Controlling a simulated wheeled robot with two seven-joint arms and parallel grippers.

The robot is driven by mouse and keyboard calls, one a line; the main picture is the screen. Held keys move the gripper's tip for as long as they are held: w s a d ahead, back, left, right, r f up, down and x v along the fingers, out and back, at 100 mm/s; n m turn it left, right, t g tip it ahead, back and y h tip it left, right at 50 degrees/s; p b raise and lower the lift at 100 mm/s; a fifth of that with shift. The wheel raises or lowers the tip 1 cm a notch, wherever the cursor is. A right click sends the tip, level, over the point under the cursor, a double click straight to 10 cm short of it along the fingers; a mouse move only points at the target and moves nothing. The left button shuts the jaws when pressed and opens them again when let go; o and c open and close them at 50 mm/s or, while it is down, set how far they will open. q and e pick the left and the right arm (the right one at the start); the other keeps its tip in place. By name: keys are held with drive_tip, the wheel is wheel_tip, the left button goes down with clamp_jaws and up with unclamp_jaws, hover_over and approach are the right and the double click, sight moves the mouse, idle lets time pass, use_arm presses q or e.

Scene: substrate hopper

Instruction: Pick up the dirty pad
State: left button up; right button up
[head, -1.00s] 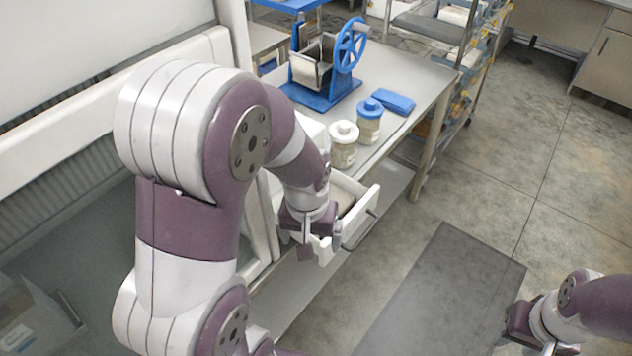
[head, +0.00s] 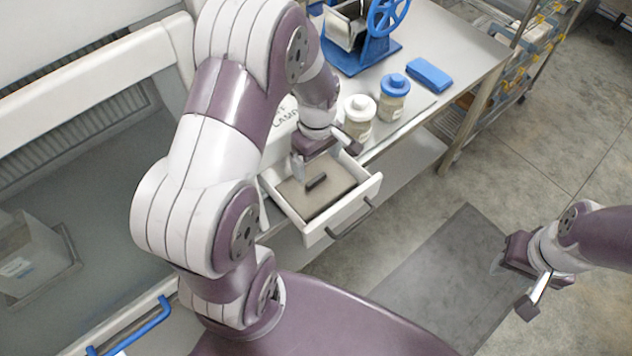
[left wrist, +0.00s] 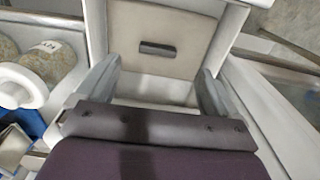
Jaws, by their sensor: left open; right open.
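A flat grey-brown pad (head: 335,186) with a short dark bar (head: 316,181) on top lies in the open white drawer (head: 314,230). I take it to be the dirty pad. It also shows in the left wrist view (left wrist: 185,28), with its bar ahead of the fingers. My left gripper (head: 323,158) is open and empty over the back part of the drawer. Its two fingers show apart in the left wrist view (left wrist: 155,88). Contact with the pad cannot be told. My right gripper (head: 513,285) is open and empty, out over the floor at the right.
A white-lidded jar (head: 358,120) and a blue-lidded jar (head: 394,101) stand on the bench close behind the drawer. A blue block (head: 429,75) and a blue-wheeled hopper (head: 358,45) are farther back. A dark mat (head: 440,285) covers clear floor.

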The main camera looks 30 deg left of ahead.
sight(316, 178)
use_arm(q)
drive_tip(key=shift+w+f, duration=0.2)
drive_tip(key=shift+f, duration=0.4)
drive_tip(key=shift+w+f, duration=0.15)
drive_tip(key=shift+f, duration=0.4)
drive_tip(key=f, duration=0.1)
drive_tip(key=f+p, duration=0.1)
drive_tip(key=f, duration=0.2)
drive_tip(key=shift+s+a+p, duration=0.2)
drive_tip(key=shift+s+p, duration=0.1)
drive_tip(key=shift+s, duration=0.05)
drive_tip(key=shift+w+f, duration=0.1)
drive_tip(key=shift+f, duration=0.2)
drive_tip(key=shift+w+f, duration=0.1)
drive_tip(key=shift+w, duration=0.1)
drive_tip(key=shift+s, duration=0.2)
drive_tip(key=c, duration=1.2)
drive_tip(key=shift+w, duration=0.1)
use_arm(e)
drive_tip(key=shift+w+r, duration=0.1)
drive_tip(key=shift+r, duration=0.75)
